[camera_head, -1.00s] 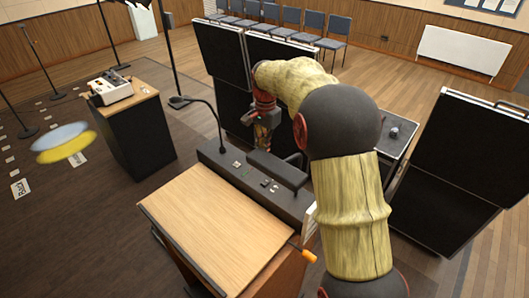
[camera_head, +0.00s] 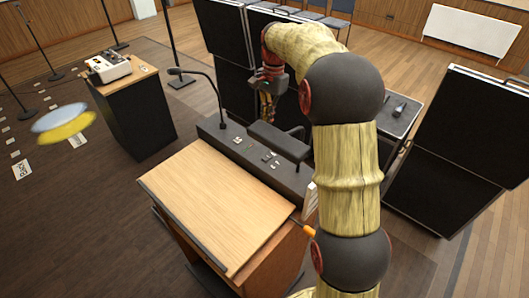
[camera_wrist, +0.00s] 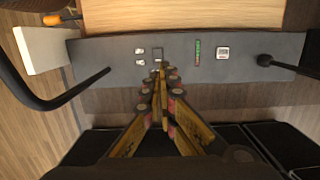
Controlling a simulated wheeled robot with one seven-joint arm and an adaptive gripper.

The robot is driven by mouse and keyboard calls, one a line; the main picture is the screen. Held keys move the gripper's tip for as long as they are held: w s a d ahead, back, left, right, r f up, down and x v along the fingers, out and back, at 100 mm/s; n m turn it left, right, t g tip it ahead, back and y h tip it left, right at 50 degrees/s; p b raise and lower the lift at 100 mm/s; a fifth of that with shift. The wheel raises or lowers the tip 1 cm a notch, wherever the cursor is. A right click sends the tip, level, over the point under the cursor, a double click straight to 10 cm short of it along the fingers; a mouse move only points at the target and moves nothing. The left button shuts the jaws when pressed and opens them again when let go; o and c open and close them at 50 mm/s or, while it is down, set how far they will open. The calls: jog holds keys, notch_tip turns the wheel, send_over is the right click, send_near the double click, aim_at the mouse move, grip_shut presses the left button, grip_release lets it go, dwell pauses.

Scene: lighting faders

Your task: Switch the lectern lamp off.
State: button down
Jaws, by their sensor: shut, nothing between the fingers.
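The lectern (camera_head: 215,205) has a sloped wooden top with a dark grey control panel (camera_head: 228,150) along its far edge. The panel also shows in the wrist view (camera_wrist: 105,60), with paired small pale switches (camera_wrist: 140,56), a dark square control (camera_wrist: 157,53), a green-and-red strip (camera_wrist: 198,53) and a pale framed control (camera_wrist: 222,53). A black bar-shaped head (camera_head: 278,141), apparently the lamp, hangs over the panel; whether it is lit I cannot tell. My gripper (camera_head: 269,118) is shut and empty, behind the panel. Its fingertips (camera_wrist: 166,70) overlap the panel near the dark square; contact is unclear.
A thin gooseneck (camera_head: 211,85) rises from the panel's left end. A thick dark curved arm (camera_wrist: 60,100) stands beside my gripper in the wrist view. An orange-handled tool (camera_head: 303,226) is at the lectern's right edge. Tall black panels (camera_head: 225,45) stand behind.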

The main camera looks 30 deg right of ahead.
aim_at(264, 157)
jog(key=shift+f, duration=0.1)
jog(key=f, duration=0.4)
jog(key=a+f+b, duration=0.1)
jog(key=f, duration=0.8)
jog(key=shift+s+a+f, duration=0.25)
jog(key=shift+s+f, duration=0.05)
jog(key=shift+f, duration=0.1)
jog(key=shift+b, duration=0.3)
